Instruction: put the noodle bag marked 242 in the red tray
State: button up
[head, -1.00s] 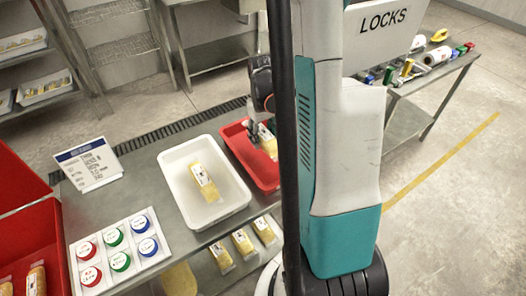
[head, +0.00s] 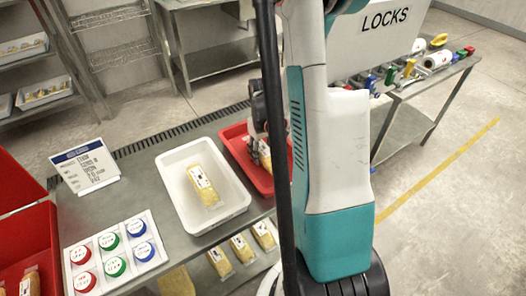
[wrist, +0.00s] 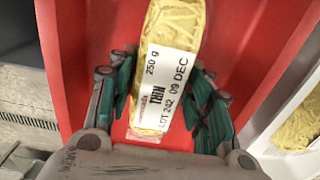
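The noodle bag marked 242 (wrist: 168,85) is yellow with a white label reading 250 g, THIN, LOT 242, 09 DEC. In the wrist view it is between the teal fingers of my gripper (wrist: 163,85), which appear closed against its two sides. The red tray (wrist: 85,35) fills the background behind the bag. In the head view my gripper (head: 258,145) points down into the red tray (head: 234,134), with the bag (head: 265,156) at its fingers. My arm hides the tray's right part, and I cannot tell whether the bag touches the tray floor.
A white tray (head: 172,160) holding another yellow bag (head: 203,186) stands left of the red tray. Several bags (head: 241,249) lie along a lower front surface. A sign card (head: 87,167), a panel of round buttons (head: 116,250) and red bins (head: 28,240) are at left.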

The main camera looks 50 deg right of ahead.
aim_at(263, 148)
jog(key=o, duration=0.3)
jog(key=shift+o, duration=0.2)
notch_tip(263, 148, up, 12)
jog(key=p, duration=0.4)
jog(key=shift+r, duration=0.2)
